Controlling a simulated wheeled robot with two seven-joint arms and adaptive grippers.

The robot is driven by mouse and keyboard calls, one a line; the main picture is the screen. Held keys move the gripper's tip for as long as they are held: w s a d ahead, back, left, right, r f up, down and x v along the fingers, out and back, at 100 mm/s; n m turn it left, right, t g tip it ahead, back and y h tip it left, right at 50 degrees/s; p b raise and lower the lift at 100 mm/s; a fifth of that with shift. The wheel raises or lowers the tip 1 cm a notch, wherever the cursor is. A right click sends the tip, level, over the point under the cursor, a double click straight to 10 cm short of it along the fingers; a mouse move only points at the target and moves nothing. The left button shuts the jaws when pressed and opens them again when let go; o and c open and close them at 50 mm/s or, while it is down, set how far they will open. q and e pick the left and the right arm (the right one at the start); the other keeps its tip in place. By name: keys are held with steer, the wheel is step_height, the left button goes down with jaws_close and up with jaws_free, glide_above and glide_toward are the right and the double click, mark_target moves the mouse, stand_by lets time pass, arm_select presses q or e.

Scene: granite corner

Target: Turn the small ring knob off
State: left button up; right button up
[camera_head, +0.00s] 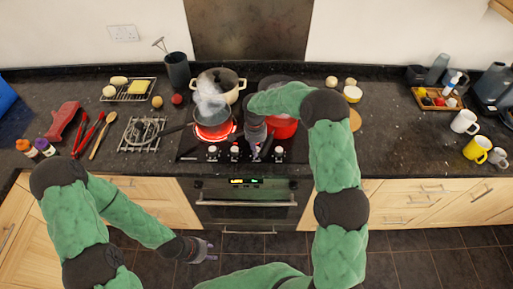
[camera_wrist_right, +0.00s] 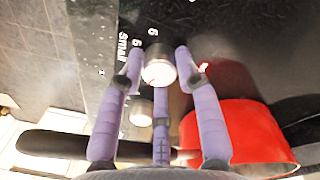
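The hob's knobs stand in a row along its front edge, one at the left end (camera_head: 212,153). In the right wrist view, a white-faced knob (camera_wrist_right: 158,71) sits beside printed lettering that reads "Small". My right gripper (camera_head: 256,149) is down at this row. Its purple fingertips (camera_wrist_right: 160,62) stand on both sides of the knob, with a third finger below it. Whether they press on it is unclear. A ring glows red under a smoking pan (camera_head: 214,117). My left gripper (camera_head: 205,250) hangs in front of the oven, fingers apart and empty.
A red pot (camera_head: 283,127) stands right of the pan, partly behind my right arm, and shows close by in the wrist view (camera_wrist_right: 235,135). A cream pot (camera_head: 232,82) stands behind. A second knob (camera_wrist_right: 140,109) is near my fingers.

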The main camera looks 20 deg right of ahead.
stand_by(0.3)
steer(key=n+b, duration=0.1)
steer(key=n, duration=0.3)
steer(key=shift+n, duration=0.4)
steer(key=n, duration=0.5)
steer(key=shift+t, duration=0.3)
steer(key=shift+n, duration=0.4)
steer(key=o, duration=0.9)
steer(key=shift+m, duration=0.3)
